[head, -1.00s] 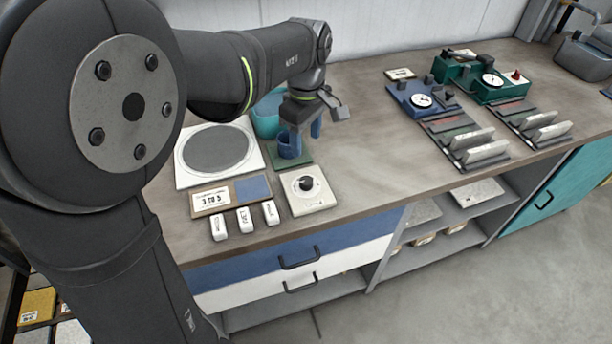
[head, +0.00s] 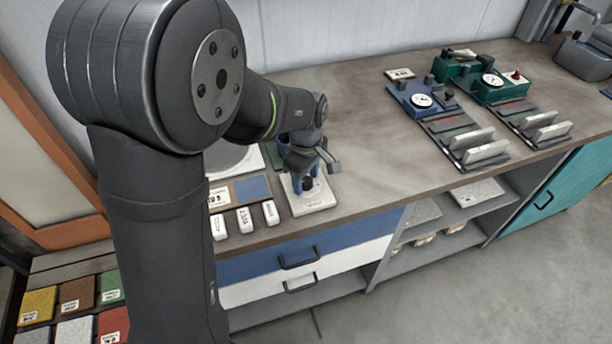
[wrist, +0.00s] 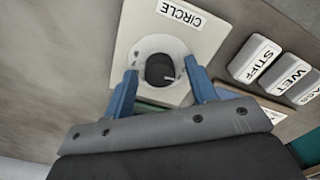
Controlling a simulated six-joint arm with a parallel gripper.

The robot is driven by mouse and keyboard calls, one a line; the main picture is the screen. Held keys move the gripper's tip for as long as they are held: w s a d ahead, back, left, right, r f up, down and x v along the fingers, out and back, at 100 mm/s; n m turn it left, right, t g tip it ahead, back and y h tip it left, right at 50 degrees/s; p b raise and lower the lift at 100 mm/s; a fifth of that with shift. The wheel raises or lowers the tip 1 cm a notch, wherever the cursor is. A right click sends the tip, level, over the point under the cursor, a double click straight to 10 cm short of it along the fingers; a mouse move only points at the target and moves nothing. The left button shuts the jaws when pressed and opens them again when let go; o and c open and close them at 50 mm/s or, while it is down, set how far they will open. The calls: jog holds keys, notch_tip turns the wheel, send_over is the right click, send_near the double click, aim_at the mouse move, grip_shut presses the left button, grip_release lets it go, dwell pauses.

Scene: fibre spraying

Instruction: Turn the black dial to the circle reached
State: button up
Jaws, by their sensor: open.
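The black dial (wrist: 160,68) sits in a pale round ring on a white plate (wrist: 205,20) marked CIRCLE in the wrist view. A light pointer mark shows on the dial's side. In the head view the dial (head: 308,184) and its plate (head: 318,201) are at the bench's front, partly covered by my gripper. My gripper (head: 306,178) points down over the dial. In the wrist view my gripper (wrist: 163,84) has its two blue fingers apart, one on either side of the dial, with nothing held. Whether the fingertips touch the dial I cannot tell.
Several white blocks, including STIFF (wrist: 255,58) and WET (wrist: 290,74), lie beside the plate.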

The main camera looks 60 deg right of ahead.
jog(key=shift+c, duration=0.4)
jog(key=c, duration=0.9)
